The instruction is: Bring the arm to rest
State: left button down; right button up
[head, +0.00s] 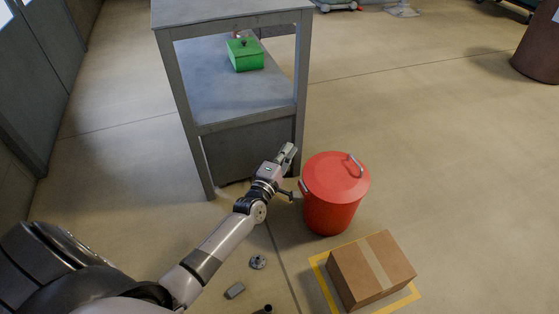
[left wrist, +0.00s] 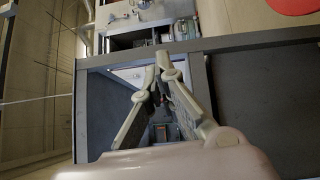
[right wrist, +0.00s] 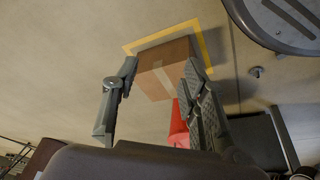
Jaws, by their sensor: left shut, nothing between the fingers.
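My left arm reaches forward from the lower left in the head view. Its left gripper (head: 287,152) is shut and empty, in front of the grey booth frame (head: 301,95) and left of the red bin. In the left wrist view the fingertips of the left gripper (left wrist: 163,62) meet with nothing between them. My right gripper shows only in the right wrist view (right wrist: 160,70). Its fingers stand apart with nothing held, and the cardboard box (right wrist: 165,75) shows beyond them.
A lidded red bin (head: 335,190) stands close right of the left gripper. A cardboard box (head: 370,268) sits inside a yellow floor outline (head: 318,262). A green lidded box (head: 245,55) is on the booth shelf. Small parts (head: 258,262) lie on the floor.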

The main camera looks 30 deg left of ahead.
jog(key=shift+s+f, duration=0.1)
jog(key=shift+f, duration=0.25)
